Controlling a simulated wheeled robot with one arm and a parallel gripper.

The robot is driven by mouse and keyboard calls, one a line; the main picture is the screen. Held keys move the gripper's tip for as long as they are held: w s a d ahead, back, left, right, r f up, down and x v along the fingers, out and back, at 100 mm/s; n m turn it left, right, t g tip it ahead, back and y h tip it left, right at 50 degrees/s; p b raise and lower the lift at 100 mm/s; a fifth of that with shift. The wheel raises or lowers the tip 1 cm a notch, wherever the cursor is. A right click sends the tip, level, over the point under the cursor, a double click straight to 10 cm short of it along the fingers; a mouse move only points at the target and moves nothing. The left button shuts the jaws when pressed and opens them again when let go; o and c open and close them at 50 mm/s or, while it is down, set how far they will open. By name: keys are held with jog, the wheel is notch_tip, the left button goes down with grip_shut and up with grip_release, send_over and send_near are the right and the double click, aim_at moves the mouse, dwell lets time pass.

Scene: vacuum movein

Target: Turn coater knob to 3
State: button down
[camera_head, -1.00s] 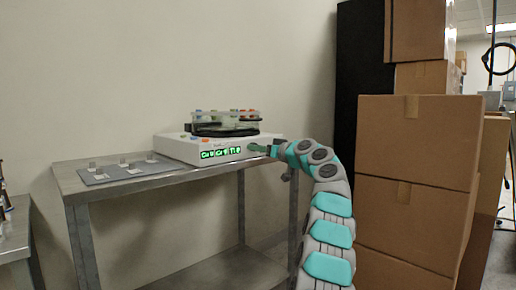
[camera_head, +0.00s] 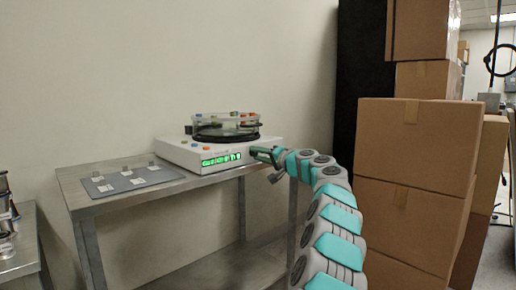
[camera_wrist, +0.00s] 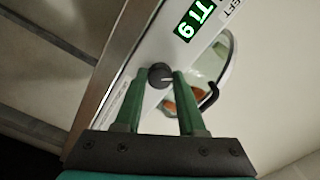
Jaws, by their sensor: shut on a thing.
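The coater (camera_head: 185,152) is a white box with a round glass-walled chamber on top, standing on a metal table. Its green display (camera_head: 221,159) is lit on the front; in the wrist view part of the display (camera_wrist: 194,19) reads "Ti" and a digit like 9 or 6. The knob (camera_wrist: 160,74) is small, dark and round with a pale pointer line, on the white front panel beside the display. My gripper (camera_wrist: 162,77) has its two green fingers on either side of the knob, shut on it. In the head view my gripper (camera_head: 262,152) is at the coater's front right corner and hides the knob.
A grey plate (camera_head: 130,181) with several small pieces lies on the table's left part. Stacked cardboard boxes (camera_head: 415,145) stand close to the right of my arm. Another metal table (camera_head: 20,255) is at the lower left.

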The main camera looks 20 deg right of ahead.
jog(key=shift+r+m+p, duration=0.1)
jog(key=shift+m+p, duration=1.45)
jog(key=shift+m, duration=0.35)
jog(key=shift+d, duration=0.1)
jog(key=c, duration=0.5)
grip_release()
jog(key=shift+s, duration=0.1)
jog(key=b+v, duration=0.1)
jog(key=v, duration=0.6)
jog(key=shift+s, duration=0.25)
jog(key=shift+d, duration=0.1)
